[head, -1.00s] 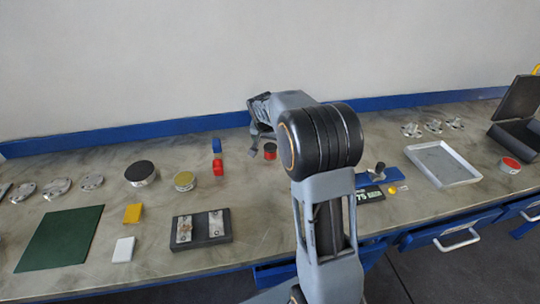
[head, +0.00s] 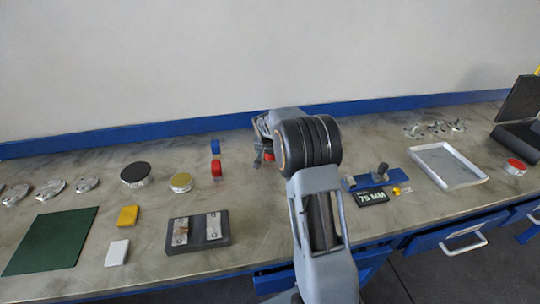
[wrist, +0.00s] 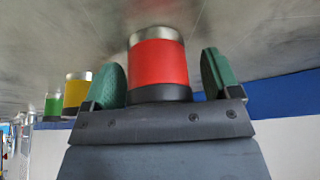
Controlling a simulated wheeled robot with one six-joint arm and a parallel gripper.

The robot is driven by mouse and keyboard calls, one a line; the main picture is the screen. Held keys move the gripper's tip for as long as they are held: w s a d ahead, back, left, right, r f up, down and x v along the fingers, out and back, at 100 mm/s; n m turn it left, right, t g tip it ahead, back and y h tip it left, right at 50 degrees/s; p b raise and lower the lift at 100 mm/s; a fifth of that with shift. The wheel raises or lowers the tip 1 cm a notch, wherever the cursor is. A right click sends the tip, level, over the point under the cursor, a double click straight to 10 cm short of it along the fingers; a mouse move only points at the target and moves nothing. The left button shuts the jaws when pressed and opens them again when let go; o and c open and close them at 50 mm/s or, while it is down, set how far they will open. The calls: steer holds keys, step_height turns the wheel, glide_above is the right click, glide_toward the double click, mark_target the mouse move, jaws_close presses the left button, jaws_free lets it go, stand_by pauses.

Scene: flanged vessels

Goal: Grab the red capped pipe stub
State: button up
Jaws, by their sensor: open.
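The red capped pipe stub (wrist: 158,62) fills the middle of the wrist view, a red cylinder with a bare metal end and a dark band. My gripper (wrist: 165,76) is open, with a green-padded finger on each side of the stub and a visible gap at the right finger. Contact at the left finger is hard to tell. In the head view my gripper (head: 264,150) is at the back of the bench, and only a little of the red stub (head: 269,156) shows there, mostly hidden by the gripper and arm.
A yellow stub (wrist: 76,90) and a green stub (wrist: 53,105) stand left in the wrist view. A fixture (head: 372,178) and a tray (head: 448,165) lie right. A blue wall strip (head: 110,140) runs behind.

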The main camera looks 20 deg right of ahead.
steer(key=c, duration=1.2)
steer(key=shift+r, duration=0.1)
